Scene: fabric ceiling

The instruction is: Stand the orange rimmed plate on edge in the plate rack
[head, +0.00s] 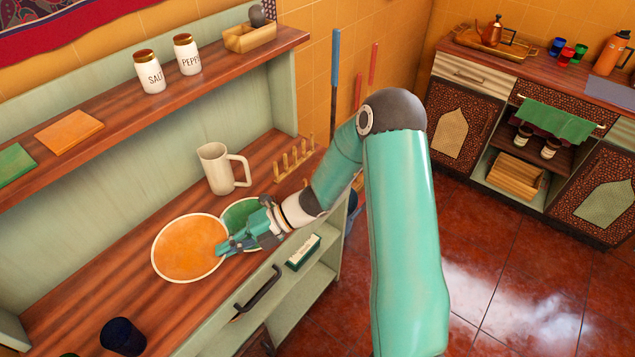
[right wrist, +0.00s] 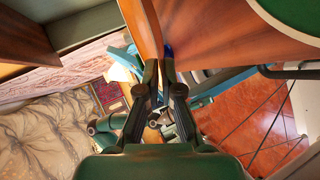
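The orange rimmed plate (head: 180,246), orange with a pale rim, is over the wooden counter, its face turned up toward the head camera. My right gripper (head: 222,246) is at its right edge. In the right wrist view the plate (right wrist: 141,28) shows nearly edge-on, its rim between the closed fingers of my right gripper (right wrist: 159,68). I cannot tell whether the plate touches the counter. The plate rack (head: 293,163), a wooden base with several upright pegs, stands empty at the counter's right end. My left gripper is not in view.
A green plate (head: 238,211) lies behind my gripper, partly hidden. A cream mug (head: 216,168) stands behind it, left of the rack. A dark blue cup (head: 123,337) is at the front left. The shelf (head: 110,112) overhangs the back. A green box (head: 304,252) is below the counter edge.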

